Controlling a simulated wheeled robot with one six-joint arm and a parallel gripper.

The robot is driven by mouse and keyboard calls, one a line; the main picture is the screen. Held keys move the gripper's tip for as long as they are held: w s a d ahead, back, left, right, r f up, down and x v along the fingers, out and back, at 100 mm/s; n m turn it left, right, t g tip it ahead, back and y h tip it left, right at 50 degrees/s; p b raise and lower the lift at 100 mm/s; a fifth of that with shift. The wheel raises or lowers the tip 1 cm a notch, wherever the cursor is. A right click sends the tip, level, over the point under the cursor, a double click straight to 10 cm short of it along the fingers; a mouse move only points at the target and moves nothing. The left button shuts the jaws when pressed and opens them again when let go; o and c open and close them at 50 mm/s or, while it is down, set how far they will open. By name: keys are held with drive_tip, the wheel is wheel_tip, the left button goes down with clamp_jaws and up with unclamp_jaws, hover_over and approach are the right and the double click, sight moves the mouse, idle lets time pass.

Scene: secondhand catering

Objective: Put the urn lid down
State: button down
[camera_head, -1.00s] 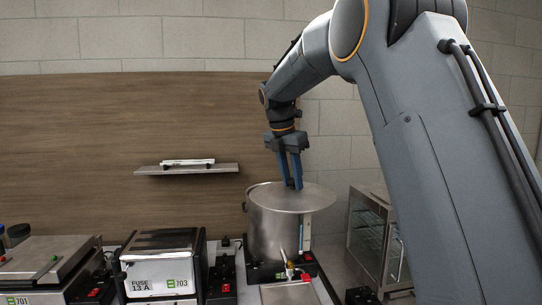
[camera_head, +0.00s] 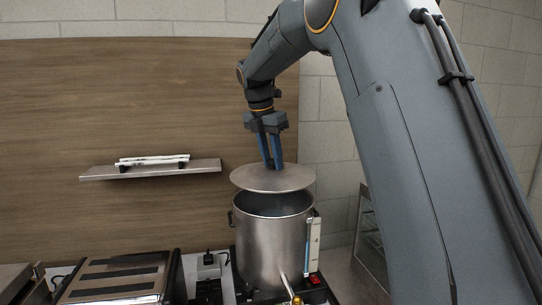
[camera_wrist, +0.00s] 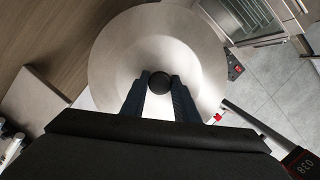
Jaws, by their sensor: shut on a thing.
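The urn lid (camera_head: 290,181) is a round, shallow metal disc with a dark knob (camera_wrist: 159,83) at its centre. My gripper (camera_head: 272,166) is shut on that knob, with its two blue fingers on either side of it. The lid hangs roughly level above the open urn (camera_head: 270,247), and a gap shows the dark inside of the urn. In the wrist view the lid (camera_wrist: 112,60) fills the upper middle and hides the urn below. The urn is a tall steel pot with a side handle, a gauge strip and a tap low at the front.
A wall shelf (camera_head: 201,168) with a white item on it is left of the lid. A metal appliance with dark slots (camera_head: 115,278) stands left of the urn. A glass-fronted cabinet (camera_head: 368,232) stands to the right, partly behind my arm.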

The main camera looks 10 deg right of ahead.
sight(271, 171)
drive_tip(key=shift+f, duration=3)
drive_tip(key=shift+f, duration=0.55)
drive_tip(key=c, duration=1.3)
unclamp_jaws()
drive_tip(key=shift+f, duration=0.1)
